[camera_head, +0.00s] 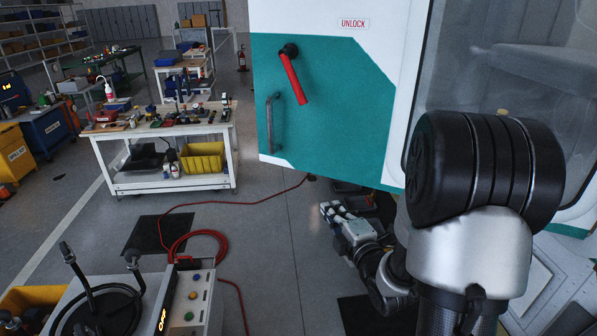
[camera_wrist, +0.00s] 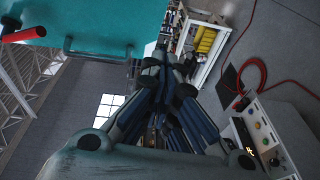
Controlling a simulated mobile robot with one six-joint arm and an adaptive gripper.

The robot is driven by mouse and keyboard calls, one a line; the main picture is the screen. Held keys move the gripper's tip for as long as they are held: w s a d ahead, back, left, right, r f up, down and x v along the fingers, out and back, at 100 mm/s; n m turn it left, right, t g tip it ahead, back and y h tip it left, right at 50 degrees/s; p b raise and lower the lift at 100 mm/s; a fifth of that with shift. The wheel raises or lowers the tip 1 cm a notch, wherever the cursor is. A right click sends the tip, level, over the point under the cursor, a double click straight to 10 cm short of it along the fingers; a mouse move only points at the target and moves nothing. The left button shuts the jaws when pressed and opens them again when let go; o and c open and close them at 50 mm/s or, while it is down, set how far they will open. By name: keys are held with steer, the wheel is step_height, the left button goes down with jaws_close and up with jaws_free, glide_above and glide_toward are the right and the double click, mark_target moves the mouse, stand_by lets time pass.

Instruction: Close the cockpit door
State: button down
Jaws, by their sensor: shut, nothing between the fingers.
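The cockpit door (camera_head: 335,125) stands open in the head view, teal below and white above. It has a red handle (camera_head: 294,80) under an "UNLOCK" label and a grey grab bar (camera_head: 271,122) near its left edge. My gripper (camera_head: 328,211) is below the door's lower edge, apart from the grab bar. In the wrist view my gripper (camera_wrist: 165,62) is shut and empty. The teal door (camera_wrist: 110,20), its grab bar (camera_wrist: 98,50) and the red handle (camera_wrist: 24,35) show at upper left there. My arm hides part of the door's right side and the cockpit opening.
A white workbench (camera_head: 165,130) with tools and a yellow bin (camera_head: 202,158) stands at left. A grey cart (camera_head: 195,300) with coloured buttons is at lower left. A red hose (camera_head: 205,236) lies on the floor. Grey floor is free between bench and door.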

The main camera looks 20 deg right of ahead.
steer(key=shift+n+t, duration=0.3)
steer(key=w+d, duration=0.1)
steer(key=w, duration=0.3)
steer(key=w+d, duration=0.1)
steer(key=w, duration=0.3)
steer(key=w+d, duration=0.1)
steer(key=w, duration=0.3)
steer(key=shift+w+d, duration=0.3)
steer(key=shift+d, duration=0.05)
